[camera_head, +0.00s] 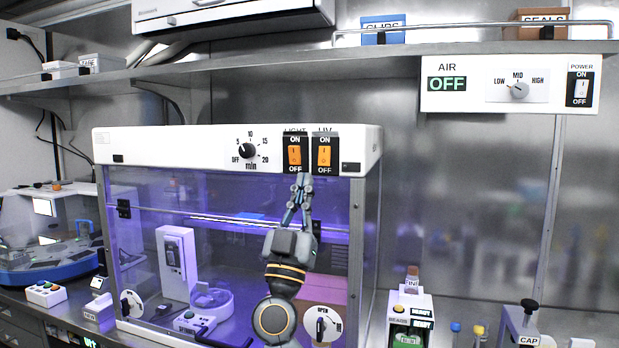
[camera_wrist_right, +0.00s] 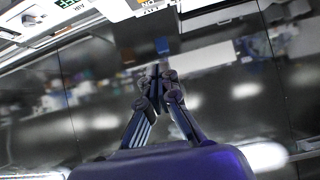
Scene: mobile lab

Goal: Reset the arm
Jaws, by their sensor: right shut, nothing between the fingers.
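My right gripper (camera_head: 301,186) is in front of the glass cabinet (camera_head: 230,137), just below its LIGHT switch (camera_head: 294,154) and UV switch (camera_head: 324,154). Its fingers point up and are shut with nothing between them. In the right wrist view the right gripper (camera_wrist_right: 158,72) shows its fingertips together, with the cabinet's panel at the top edge. I cannot tell whether the tips touch the panel. Both switches are orange rockers marked ON and OFF. My left gripper is not in view.
The cabinet glows purple inside and holds a white device (camera_head: 174,262). Its timer dial (camera_head: 247,151) is on the front panel. A shelf (camera_head: 420,52) runs above, with an AIR panel (camera_head: 470,98) at its right. Small bottles and a CAP holder (camera_head: 522,325) stand at lower right.

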